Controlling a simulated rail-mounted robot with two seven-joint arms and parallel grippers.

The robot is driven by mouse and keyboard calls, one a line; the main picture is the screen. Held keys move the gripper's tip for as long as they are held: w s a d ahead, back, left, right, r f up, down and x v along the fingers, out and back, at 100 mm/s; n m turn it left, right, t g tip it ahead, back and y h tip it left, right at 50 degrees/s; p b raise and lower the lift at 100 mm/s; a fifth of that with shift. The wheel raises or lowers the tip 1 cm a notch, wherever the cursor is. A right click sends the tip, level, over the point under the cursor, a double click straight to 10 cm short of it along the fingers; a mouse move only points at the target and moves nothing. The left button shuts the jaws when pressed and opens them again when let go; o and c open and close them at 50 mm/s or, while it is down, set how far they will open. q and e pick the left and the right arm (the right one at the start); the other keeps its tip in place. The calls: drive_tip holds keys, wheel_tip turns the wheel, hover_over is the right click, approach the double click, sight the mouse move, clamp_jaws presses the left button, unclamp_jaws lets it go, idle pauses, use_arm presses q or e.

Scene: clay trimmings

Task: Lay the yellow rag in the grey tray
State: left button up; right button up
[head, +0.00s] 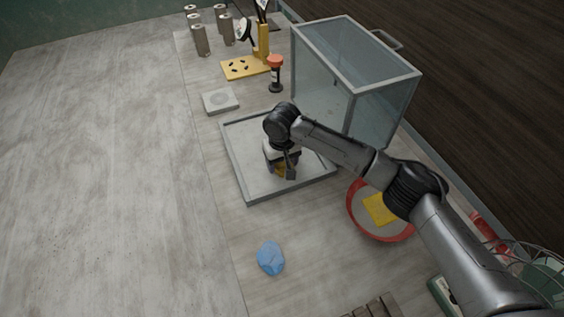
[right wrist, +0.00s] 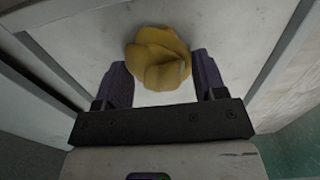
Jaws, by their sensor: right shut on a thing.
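The yellow rag (right wrist: 158,58) is a crumpled bundle between the fingers of my right gripper (right wrist: 163,78) in the right wrist view. In the head view only a small part of the rag (head: 281,169) shows under the right gripper (head: 285,174), which points down. The gripper is shut on the rag, over the inside of the grey tray (head: 234,168). I cannot tell whether the rag touches the tray floor. My right forearm hides part of the tray's right side. My left gripper is not in view.
A glass-sided case (head: 345,85) stands just behind the tray. A red-rimmed bowl (head: 353,213) with a flat yellow piece (head: 379,209) is at the right. A blue crumpled cloth (head: 270,258) lies in front. An orange-topped bottle (head: 275,75) and small grey block (head: 220,101) stand behind.

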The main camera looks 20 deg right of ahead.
drive_tip(key=o, duration=0.9)
drive_tip(key=shift+c, duration=0.2)
wheel_tip(320, 180, up, 12)
drive_tip(key=p, duration=0.3)
drive_tip(key=shift+r, duration=0.1)
